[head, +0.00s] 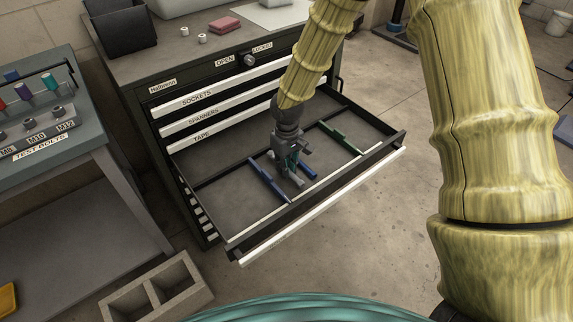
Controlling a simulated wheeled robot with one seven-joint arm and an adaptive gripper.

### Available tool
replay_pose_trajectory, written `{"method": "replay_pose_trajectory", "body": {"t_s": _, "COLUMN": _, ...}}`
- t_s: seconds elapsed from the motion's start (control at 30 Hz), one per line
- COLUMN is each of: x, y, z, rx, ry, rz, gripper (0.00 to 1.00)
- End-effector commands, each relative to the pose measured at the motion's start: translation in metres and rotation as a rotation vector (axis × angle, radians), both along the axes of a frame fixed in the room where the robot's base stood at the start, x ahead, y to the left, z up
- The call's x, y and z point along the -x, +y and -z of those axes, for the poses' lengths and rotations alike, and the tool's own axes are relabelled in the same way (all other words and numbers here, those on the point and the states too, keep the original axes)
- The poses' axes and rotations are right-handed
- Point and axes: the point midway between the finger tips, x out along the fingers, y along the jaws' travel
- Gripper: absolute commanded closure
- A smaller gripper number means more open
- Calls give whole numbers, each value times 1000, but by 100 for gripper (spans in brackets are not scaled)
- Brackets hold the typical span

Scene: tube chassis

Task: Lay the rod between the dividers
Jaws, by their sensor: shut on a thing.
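The open drawer (217,191) of the dark tool cabinet holds two slim dividers running front to back. One divider is blue (266,178), on the left; the other is green (341,138), on the right. My gripper (291,180) points down into the drawer between them, nearer the blue one. It is shut on a slim blue piece, seemingly the rod (307,171), which shows just right of the fingers and lies roughly parallel to the dividers. The fingers hide part of it. I cannot tell whether it touches the drawer floor.
The drawer's front rail (325,205) and side walls stand around my gripper. The cabinet top (180,62) carries a red block (225,24), small metal pieces and a dark bin (125,28). A test-bolt bench (45,140) stands left; a concrete block (155,290) is on the floor.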

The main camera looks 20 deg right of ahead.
Motion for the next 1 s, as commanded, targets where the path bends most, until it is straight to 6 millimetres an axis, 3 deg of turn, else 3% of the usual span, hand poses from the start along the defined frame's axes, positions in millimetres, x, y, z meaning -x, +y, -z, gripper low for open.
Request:
{"method": "replay_pose_trajectory", "body": {"t_s": 0.27, "x": 0, "y": 0, "z": 3, "rx": 0, "ry": -1, "rz": 0, "gripper": 100}}
{"method": "replay_pose_trajectory", "body": {"t_s": 0.3, "x": 0, "y": 0, "z": 3, "rx": 0, "ry": 0, "rz": 0, "gripper": 84}}
{"method": "replay_pose_trajectory", "body": {"t_s": 0.43, "x": 0, "y": 0, "z": 3, "rx": 0, "ry": 0, "rz": 0, "gripper": 61}}
{"method": "replay_pose_trajectory", "body": {"t_s": 0.77, "x": 0, "y": 0, "z": 2, "rx": 0, "ry": 0, "rz": 0, "gripper": 61}}
{"method": "replay_pose_trajectory", "body": {"t_s": 1.0, "x": -1, "y": 0, "z": -19, "rx": 0, "ry": -3, "rz": 1, "gripper": 61}}
